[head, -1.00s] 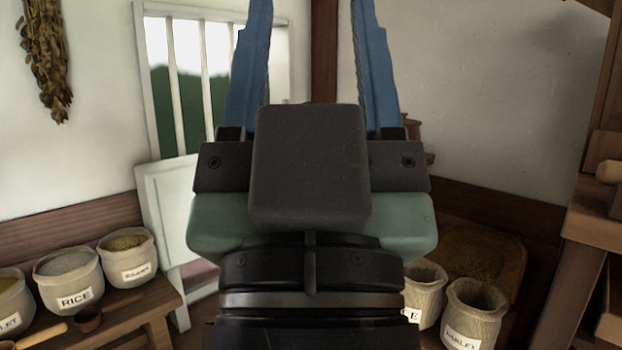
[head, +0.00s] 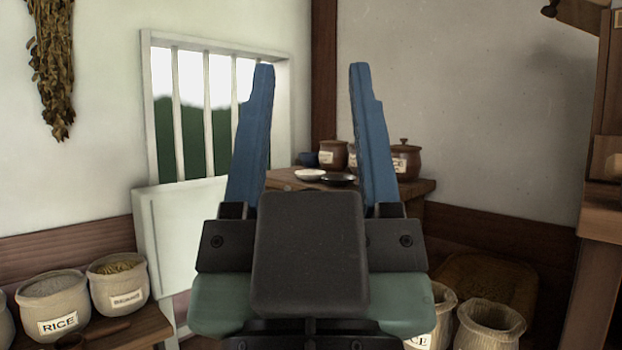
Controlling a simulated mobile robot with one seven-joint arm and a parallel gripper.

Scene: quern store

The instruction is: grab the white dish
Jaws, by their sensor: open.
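The white dish (head: 310,175) is a small shallow bowl on a wooden table (head: 416,188) in the back corner. It shows between the two blue fingers of my gripper (head: 312,68), farther off than the gripper. My gripper is open and empty, its fingers pointing up in the picture. The gripper's dark body hides the lower part of the table.
A dark dish (head: 338,180) sits just right of the white dish. A small dark pot (head: 307,159) and labelled brown jars (head: 406,161) stand behind. Grain sacks (head: 54,302) line the left bench. A shelf unit (head: 600,215) stands at right.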

